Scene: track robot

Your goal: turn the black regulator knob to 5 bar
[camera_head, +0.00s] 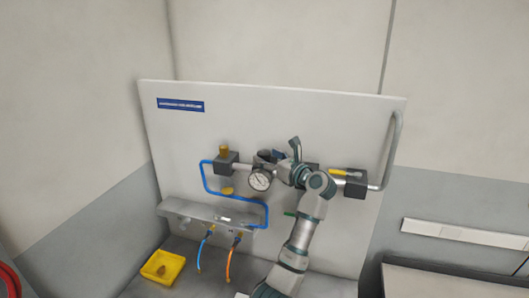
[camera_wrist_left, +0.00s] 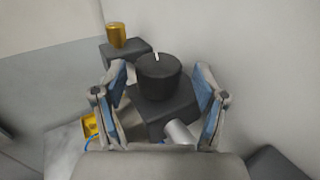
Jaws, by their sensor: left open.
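The black regulator knob (camera_wrist_left: 159,77) has a white mark on its top and sits on a dark block. In the left wrist view it lies between the two fingers of my left gripper (camera_wrist_left: 160,100), which is open, with a finger on each side and gaps visible. In the head view my left gripper (camera_head: 276,156) is at the regulator, next to the round pressure gauge (camera_head: 260,179). The gauge face is too small to read. The knob (camera_head: 264,155) is partly hidden there by the gripper. My right gripper is not in view.
A white panel (camera_head: 300,110) carries the pipe, a brass-topped block (camera_head: 226,162) left of the gauge, a yellow-handled valve (camera_head: 346,173) at right and a blue hose (camera_head: 235,198). A yellow bin (camera_head: 162,267) stands at lower left. The wall in front of the panel's upper part is clear.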

